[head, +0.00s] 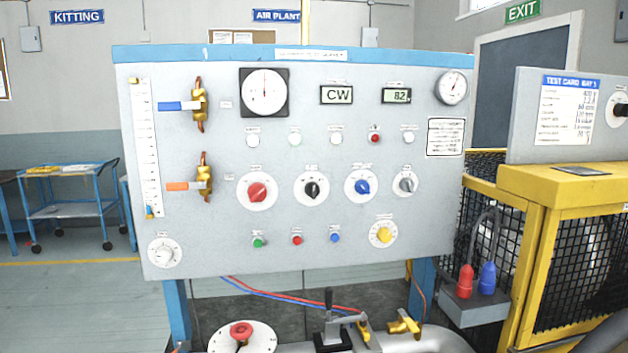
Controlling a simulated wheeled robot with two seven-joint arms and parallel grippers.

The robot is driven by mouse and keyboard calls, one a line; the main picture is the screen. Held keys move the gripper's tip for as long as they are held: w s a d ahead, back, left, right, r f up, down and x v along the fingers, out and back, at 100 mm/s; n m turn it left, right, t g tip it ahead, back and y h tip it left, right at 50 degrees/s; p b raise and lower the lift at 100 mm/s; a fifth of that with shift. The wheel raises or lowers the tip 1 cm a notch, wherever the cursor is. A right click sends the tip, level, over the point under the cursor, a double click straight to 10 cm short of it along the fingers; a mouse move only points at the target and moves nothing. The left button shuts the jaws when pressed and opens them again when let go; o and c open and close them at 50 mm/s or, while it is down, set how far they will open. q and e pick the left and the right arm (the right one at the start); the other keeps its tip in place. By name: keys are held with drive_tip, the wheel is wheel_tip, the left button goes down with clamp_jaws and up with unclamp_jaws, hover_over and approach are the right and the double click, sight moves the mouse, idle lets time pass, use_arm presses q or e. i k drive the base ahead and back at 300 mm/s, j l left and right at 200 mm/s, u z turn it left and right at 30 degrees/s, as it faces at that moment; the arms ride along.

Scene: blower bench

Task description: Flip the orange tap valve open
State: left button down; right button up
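The orange tap valve has a flat orange handle (177,186) on a brass body (205,179) at the left of the grey panel (300,225). The orange handle points left, level, across the upright brass body. Above it a second brass valve (199,104) carries a blue handle (174,106), also level and pointing left. Neither of my grippers shows in the head view.
The panel has several knobs, including a red one (257,192), and a tall scale (146,147) left of the valves. Below stand a red knob on a white dial (241,331) and a black lever (329,300). A yellow mesh guard (540,205) stands right.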

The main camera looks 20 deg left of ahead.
sight(175, 186)
drive_tip(key=u, duration=1.35)
